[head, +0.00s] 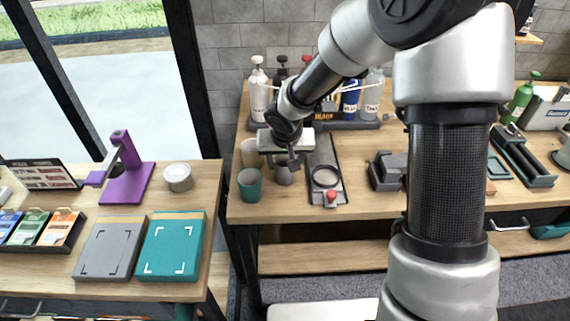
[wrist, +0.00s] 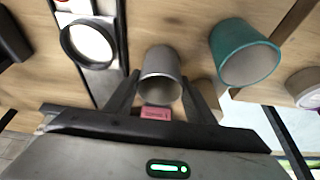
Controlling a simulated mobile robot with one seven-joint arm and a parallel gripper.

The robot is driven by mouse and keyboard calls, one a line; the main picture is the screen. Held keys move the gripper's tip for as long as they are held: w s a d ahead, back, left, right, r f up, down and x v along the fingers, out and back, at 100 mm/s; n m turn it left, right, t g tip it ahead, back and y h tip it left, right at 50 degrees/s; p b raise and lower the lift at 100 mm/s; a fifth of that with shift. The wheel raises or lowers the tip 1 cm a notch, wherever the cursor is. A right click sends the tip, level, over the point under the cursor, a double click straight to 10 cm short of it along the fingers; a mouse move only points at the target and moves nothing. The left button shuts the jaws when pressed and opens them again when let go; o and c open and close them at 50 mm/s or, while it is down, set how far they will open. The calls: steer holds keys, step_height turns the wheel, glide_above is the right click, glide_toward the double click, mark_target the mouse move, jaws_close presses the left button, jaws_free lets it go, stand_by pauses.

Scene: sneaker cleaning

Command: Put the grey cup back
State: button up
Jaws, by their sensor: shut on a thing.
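The grey cup (head: 285,176) stands upright or nearly so at the wooden bench, just right of the teal cup (head: 250,186). My gripper (head: 287,163) is shut on it from behind. In the wrist view the grey cup (wrist: 160,66) sits between the two fingers of my gripper (wrist: 161,86), its open mouth toward the camera. The teal cup (wrist: 243,54) is apart from it, to the right in that view. A beige cup (head: 249,153) stands behind the teal cup. Whether the grey cup's base touches the bench I cannot tell.
A dark tray with a round ring (head: 326,178) and a red knob lies close right of the grey cup. Bottles (head: 258,92) stand in a rack behind. A dark grey device (head: 386,172) is further right. The bench's front edge is close, with a gap to the left table.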

steer(key=shift+f, duration=0.15)
steer(key=o, duration=1.1)
steer(key=shift+r, duration=0.5)
steer(key=p+v, duration=0.3)
steer(key=v, duration=0.8)
steer(key=shift+s+r, duration=0.15)
steer(key=shift+s, duration=0.15)
